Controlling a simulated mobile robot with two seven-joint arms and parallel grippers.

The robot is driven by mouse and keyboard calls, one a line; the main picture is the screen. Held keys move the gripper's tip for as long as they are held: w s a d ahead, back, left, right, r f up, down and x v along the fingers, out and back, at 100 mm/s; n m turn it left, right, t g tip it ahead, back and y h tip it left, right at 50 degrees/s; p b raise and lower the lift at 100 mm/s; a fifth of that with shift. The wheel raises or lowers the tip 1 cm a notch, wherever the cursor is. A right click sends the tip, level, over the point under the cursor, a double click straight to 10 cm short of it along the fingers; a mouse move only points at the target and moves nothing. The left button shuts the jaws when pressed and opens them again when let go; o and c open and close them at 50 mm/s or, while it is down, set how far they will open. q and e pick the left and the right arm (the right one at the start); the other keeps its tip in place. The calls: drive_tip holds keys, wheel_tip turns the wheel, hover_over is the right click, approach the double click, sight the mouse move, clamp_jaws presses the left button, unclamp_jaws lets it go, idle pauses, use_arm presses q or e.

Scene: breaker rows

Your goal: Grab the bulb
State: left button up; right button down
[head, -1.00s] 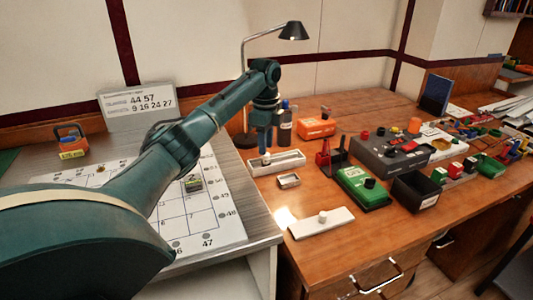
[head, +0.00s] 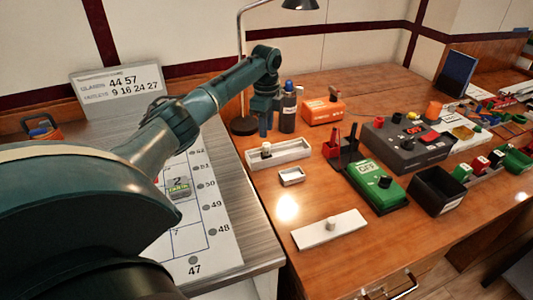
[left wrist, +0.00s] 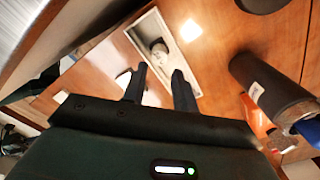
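A small pale rounded piece with a grey part, which looks like the bulb (head: 266,150), sits in the left part of a long white tray (head: 293,154) on the wooden desk. In the left wrist view the bulb (left wrist: 159,48) lies inside the tray, beyond the fingertips. My left gripper (head: 266,128) hangs close to the tray's left end, fingers pointing down. In the left wrist view my left gripper (left wrist: 156,76) has its two fingers apart with nothing between them. My right gripper is not in view.
A dark bottle with a blue cap (head: 288,108) stands close to my left gripper. A small metal box (head: 291,176), a green device (head: 376,184), a black bin (head: 437,190) and a white plate with a knob (head: 345,225) are nearby. The desk's front is partly clear.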

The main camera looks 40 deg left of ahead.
sight(266, 144)
use_arm(q)
drive_tip(key=shift+f, duration=3.5)
drive_tip(key=shift+c, duration=0.5)
clamp_jaws()
